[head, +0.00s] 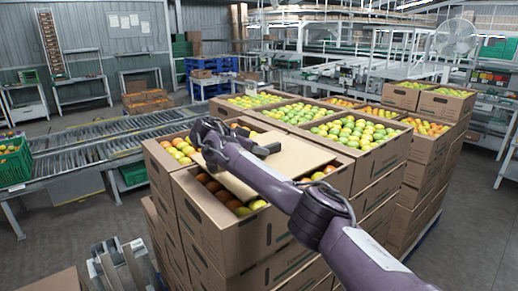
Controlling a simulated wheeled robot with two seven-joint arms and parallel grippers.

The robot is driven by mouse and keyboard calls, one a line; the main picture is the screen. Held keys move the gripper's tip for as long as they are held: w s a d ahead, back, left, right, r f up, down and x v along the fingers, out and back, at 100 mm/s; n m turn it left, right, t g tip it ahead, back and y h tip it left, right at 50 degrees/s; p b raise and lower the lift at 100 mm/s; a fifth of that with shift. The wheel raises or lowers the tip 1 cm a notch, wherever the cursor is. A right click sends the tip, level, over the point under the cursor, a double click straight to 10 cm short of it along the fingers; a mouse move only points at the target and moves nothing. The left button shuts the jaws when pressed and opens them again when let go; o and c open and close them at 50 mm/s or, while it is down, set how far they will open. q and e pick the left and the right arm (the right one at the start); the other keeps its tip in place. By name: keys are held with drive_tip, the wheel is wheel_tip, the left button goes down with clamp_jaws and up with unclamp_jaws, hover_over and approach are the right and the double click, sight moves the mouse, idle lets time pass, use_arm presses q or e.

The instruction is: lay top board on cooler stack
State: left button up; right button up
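The top board (298,154) is a flat tan sheet. It lies over the open tops of the near cartons of the cooler stack (228,232), covering part of the fruit. Red and orange tomatoes show on either side of it. My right arm crosses over the board from the lower right. My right gripper (266,148) is dark and at the board's far left part, touching or just above it. Whether its fingers are closed on the board is too small to tell. The wrist and forearm hide part of the board. My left gripper is not in view.
More open cartons of green and orange tomatoes (357,131) stand right behind, with taller stacks (430,105) at the right. A roller conveyor (95,145) runs along the left with a green crate (14,163). Grey floor (470,225) is clear at right.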

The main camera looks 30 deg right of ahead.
drive_tip(key=shift+o, duration=1.2)
drive_tip(key=shift+w+a+r, duration=0.15)
drive_tip(key=shift+a, duration=0.35)
drive_tip(key=shift+w+a+r, duration=0.1)
drive_tip(key=shift+a, duration=0.4)
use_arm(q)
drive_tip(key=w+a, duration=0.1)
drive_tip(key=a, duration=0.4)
use_arm(e)
drive_tip(key=shift+d, duration=0.25)
drive_tip(key=b+v, duration=0.2)
drive_tip(key=v, duration=0.1)
drive_tip(key=shift+a+b, duration=0.35)
drive_tip(key=b+v, duration=0.2)
drive_tip(key=v, duration=0.5)
drive_tip(key=shift+s+b, duration=0.1)
drive_tip(key=shift+b, duration=0.2)
drive_tip(key=shift+s+a+r, duration=0.1)
drive_tip(key=shift+a+r, duration=0.3)
drive_tip(key=shift+a, duration=0.05)
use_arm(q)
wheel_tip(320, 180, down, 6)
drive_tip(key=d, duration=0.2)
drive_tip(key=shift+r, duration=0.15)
